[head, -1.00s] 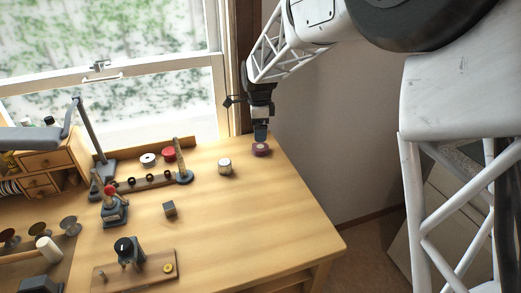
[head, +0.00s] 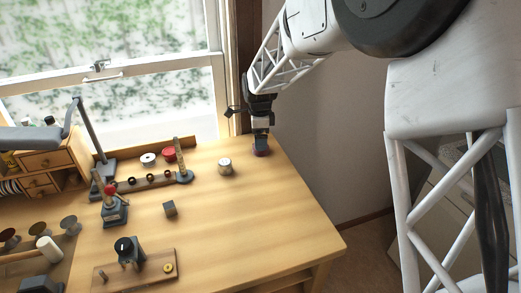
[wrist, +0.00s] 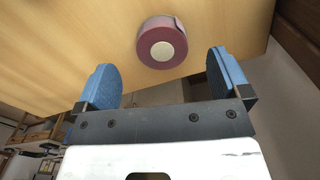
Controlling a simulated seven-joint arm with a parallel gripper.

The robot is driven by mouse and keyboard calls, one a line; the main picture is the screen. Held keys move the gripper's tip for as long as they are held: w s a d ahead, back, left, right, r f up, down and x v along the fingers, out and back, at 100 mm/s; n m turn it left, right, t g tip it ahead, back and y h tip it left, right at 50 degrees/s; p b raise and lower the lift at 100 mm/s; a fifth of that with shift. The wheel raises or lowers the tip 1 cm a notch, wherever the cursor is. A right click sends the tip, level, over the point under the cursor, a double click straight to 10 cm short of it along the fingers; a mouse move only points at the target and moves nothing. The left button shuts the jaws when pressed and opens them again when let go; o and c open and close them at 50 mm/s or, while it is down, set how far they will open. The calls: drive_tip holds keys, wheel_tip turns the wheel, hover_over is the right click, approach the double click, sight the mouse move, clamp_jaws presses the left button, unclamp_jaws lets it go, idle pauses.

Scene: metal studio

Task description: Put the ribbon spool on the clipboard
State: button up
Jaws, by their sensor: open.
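The ribbon spool, a round maroon roll with a pale centre (wrist: 151,59), lies flat near the table's far right edge. In the head view the spool (head: 262,153) is partly hidden below my gripper (head: 261,142). In the wrist view my gripper (wrist: 163,76) is open, its two blue fingers wide apart. The spool shows ahead of the gap between the fingertips, with space on both sides; I cannot tell that anything touches it. I cannot make out a clipboard for certain in either view.
A pale round tin (head: 225,167) stands left of the spool, and a small grey block (head: 170,209) lies nearer. A wooden board (head: 150,277) with a dark knob device is at the front. The table's right half is mostly clear.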

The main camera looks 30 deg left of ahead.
drive_tip(key=shift+w+f, duration=0.1)
drive_tip(key=shift+f, duration=2)
drive_tip(key=shift+c, duration=0.2)
drive_tip(key=c, duration=1)
drive_tip(key=shift+r, duration=0.1)
drive_tip(key=shift+r, duration=0.7)
wheel_tip(320, 180, up, 2)
drive_tip(key=shift+r, duration=0.1)
drive_tip(key=s+d, duration=0.3)
drive_tip(key=s, duration=0.1)
drive_tip(key=s+d, duration=0.3)
drive_tip(key=s, duration=0.1)
drive_tip(key=s+d+r, duration=0.1)
drive_tip(key=s+d, duration=0.3)
drive_tip(key=shift+s+r, duration=0.1)
drive_tip(key=shift+s, duration=0.1)
